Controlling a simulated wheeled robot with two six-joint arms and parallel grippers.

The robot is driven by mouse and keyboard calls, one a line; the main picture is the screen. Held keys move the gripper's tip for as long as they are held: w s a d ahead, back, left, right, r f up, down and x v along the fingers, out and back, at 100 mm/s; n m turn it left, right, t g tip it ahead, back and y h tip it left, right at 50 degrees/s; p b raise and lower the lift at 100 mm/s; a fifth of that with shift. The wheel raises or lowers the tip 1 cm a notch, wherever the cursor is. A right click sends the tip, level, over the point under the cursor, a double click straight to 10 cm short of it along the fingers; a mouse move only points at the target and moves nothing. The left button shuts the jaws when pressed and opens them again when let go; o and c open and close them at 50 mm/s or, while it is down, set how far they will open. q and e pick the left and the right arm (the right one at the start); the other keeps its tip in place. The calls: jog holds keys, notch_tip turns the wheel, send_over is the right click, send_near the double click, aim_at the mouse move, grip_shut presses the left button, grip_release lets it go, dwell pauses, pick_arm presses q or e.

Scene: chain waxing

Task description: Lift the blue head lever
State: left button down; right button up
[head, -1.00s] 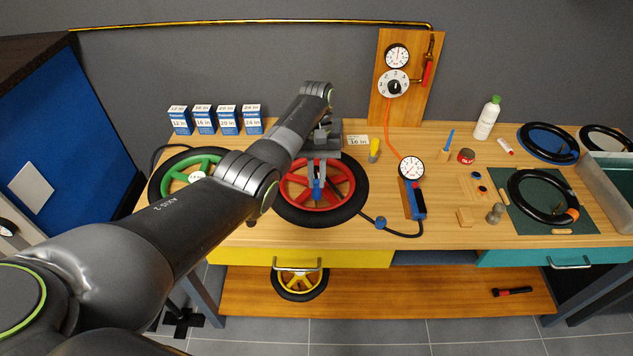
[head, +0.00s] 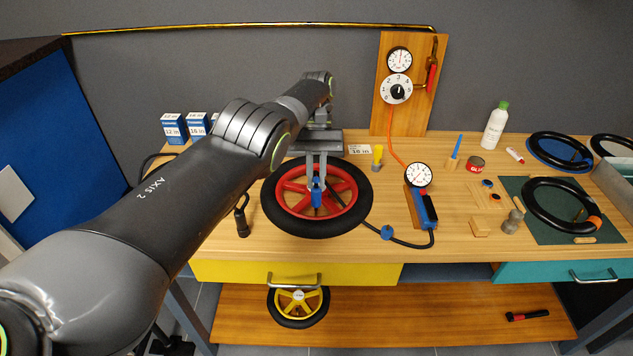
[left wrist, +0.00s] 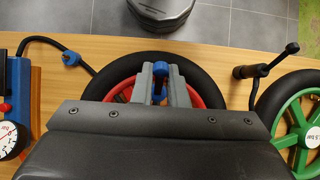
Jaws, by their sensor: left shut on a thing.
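The red wheel (head: 273,198) with its black tyre lies flat on the bench. The blue head lever (head: 317,194) sits over the wheel, inside the rim. My left gripper (head: 317,187) reaches down over the wheel, its two grey fingers shut on the blue lever. In the left wrist view the fingers (left wrist: 160,84) stand on either side of the blue lever (left wrist: 159,70), with red spokes partly hidden behind them. I cannot tell the lever's tilt. My right gripper is not in view.
A black hose with a blue fitting (head: 387,232) joins the gauge inflator (head: 421,204) to the right.

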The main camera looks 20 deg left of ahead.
pick_arm(q)
jog(key=shift+f, duration=0.1)
dwell(0.3)
jog(key=c, duration=1.4)
grip_release()
jog(key=shift+c, duration=0.2)
